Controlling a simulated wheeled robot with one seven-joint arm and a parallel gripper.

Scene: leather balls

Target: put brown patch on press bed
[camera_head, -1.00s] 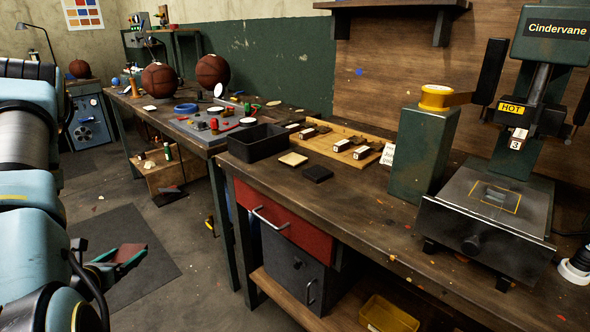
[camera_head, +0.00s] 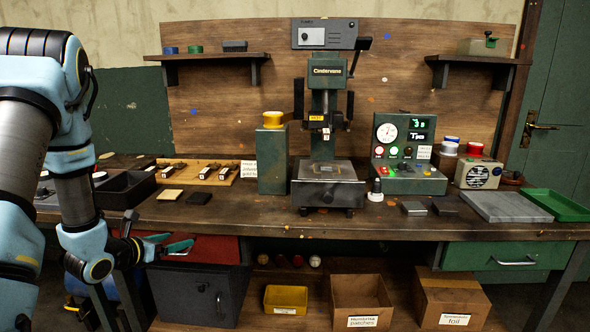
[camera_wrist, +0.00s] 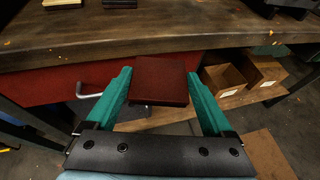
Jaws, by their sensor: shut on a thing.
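The brown patch (camera_wrist: 160,80) is a flat dark red-brown square. In the wrist view it sits between the green fingers of my gripper (camera_wrist: 160,88), which is shut on it. In the head view my gripper (camera_head: 168,243) is low at the left, in front of the bench's red drawer, below the worktop; the patch is hard to make out there. The press bed (camera_head: 328,171) is a dark metal plate with a marked square, under the raised head of the green Cindervane press (camera_head: 323,110). No patch shows on the bed. My gripper is well left of it and lower.
A green post with a yellow roll (camera_head: 272,160) stands left of the press, a control box (camera_head: 408,160) right. A black bin (camera_head: 127,189), tan square (camera_head: 170,195) and dark square (camera_head: 199,197) lie on the left worktop (camera_head: 245,212). The bench's front edge lies above my gripper.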

